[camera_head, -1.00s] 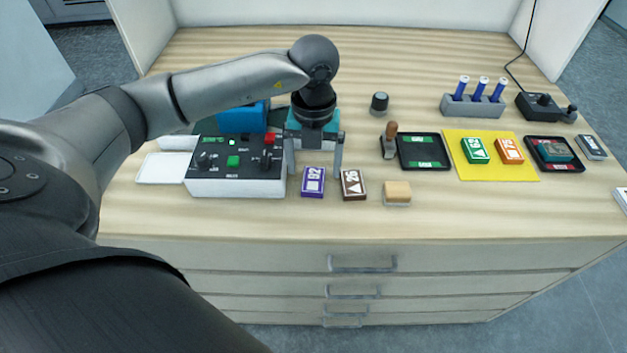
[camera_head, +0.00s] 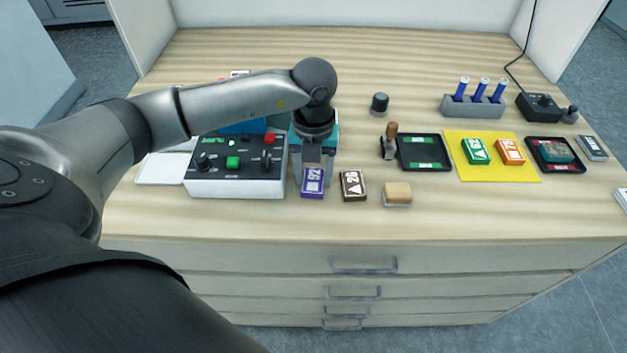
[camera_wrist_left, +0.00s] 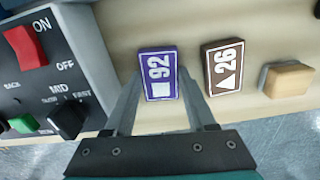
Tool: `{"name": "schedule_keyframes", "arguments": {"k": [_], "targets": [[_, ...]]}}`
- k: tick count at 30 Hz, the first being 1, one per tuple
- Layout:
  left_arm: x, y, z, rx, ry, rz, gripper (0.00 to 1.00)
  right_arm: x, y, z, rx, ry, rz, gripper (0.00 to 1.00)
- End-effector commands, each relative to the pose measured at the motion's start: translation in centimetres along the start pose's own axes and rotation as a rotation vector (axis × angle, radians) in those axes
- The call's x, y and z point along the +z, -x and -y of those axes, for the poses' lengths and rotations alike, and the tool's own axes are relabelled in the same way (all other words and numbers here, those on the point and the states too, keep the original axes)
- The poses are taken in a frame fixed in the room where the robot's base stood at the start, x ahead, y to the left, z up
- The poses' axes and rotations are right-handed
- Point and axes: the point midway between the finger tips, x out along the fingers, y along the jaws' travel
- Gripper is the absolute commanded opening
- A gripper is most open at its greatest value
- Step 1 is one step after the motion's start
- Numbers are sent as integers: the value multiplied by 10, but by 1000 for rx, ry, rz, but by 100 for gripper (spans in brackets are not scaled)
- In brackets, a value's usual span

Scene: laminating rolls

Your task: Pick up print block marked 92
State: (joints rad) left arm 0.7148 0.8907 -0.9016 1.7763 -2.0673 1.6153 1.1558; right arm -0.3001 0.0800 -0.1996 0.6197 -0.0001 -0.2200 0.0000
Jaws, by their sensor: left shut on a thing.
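The purple print block marked 92 (camera_head: 312,187) lies on the wooden tabletop, just right of the control box. My left gripper (camera_head: 312,175) reaches down over it and is shut on it. In the left wrist view, the block (camera_wrist_left: 158,74) sits between the two fingers, with its number facing up. The block still appears at table level. My right gripper is in neither view.
A brown block marked 26 (camera_head: 353,186) lies close to the right, with a wood-topped block (camera_head: 397,194) beyond it. The control box (camera_head: 236,176) stands close on the left. A yellow mat (camera_head: 480,172) and a black tray (camera_head: 447,150) are farther right.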

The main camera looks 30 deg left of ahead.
Motion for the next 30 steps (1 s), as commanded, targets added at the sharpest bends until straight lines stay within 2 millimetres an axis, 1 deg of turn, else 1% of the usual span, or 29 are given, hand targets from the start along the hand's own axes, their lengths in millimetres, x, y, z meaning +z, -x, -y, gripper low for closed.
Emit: {"name": "schedule_keyframes", "arguments": {"k": [1,2,9,17,22,26,29,30], "targets": [[0,0,0,0,0,0,32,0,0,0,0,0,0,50],[0,0,0,0,0,0,28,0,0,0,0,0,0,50],[0,0,0,0,0,1,1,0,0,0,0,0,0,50],[0,1,0,0,0,1,1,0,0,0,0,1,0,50],[1,12,1,-3,0,2,1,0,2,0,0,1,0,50],[1,31,0,-3,1,5,1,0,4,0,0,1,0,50],[2,54,0,-3,0,6,1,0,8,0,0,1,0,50],[2,66,0,-4,-1,7,1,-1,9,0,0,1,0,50]]}}
